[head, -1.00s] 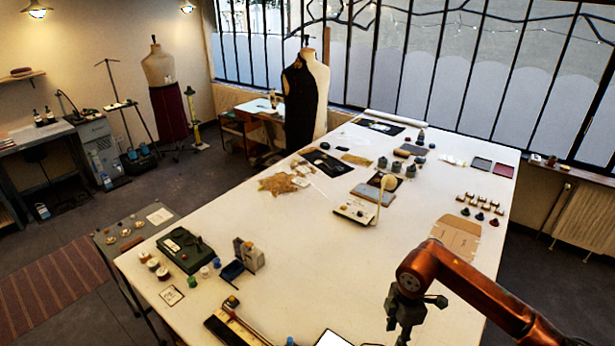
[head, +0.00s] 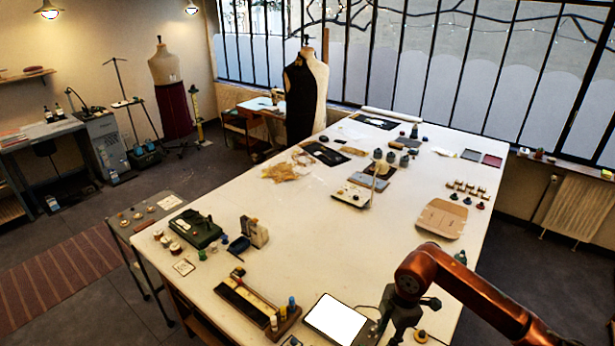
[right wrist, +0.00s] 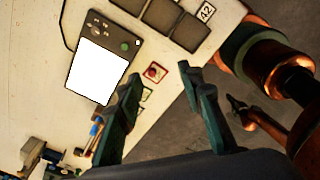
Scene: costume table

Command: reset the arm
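In the head view, my right arm comes in from the lower right, copper with a dark grey wrist. Its gripper (head: 392,338) hangs over the near right of the white table (head: 330,240), its lower part cut by the picture edge. In the right wrist view, the two green fingers of this gripper (right wrist: 160,75) stand wide apart with nothing between them. My left arm is not in the head view. A small dark claw on a copper arm, apparently my left gripper (right wrist: 240,110), shows over the floor in the right wrist view; its opening is unclear.
A tablet-like device with a white screen (head: 335,318) lies beside the right gripper; it also shows in the right wrist view (right wrist: 98,70). A wooden tray (head: 245,306) with bottles is left of it. A brown card (head: 442,219) lies beyond the arm. The table centre is largely clear.

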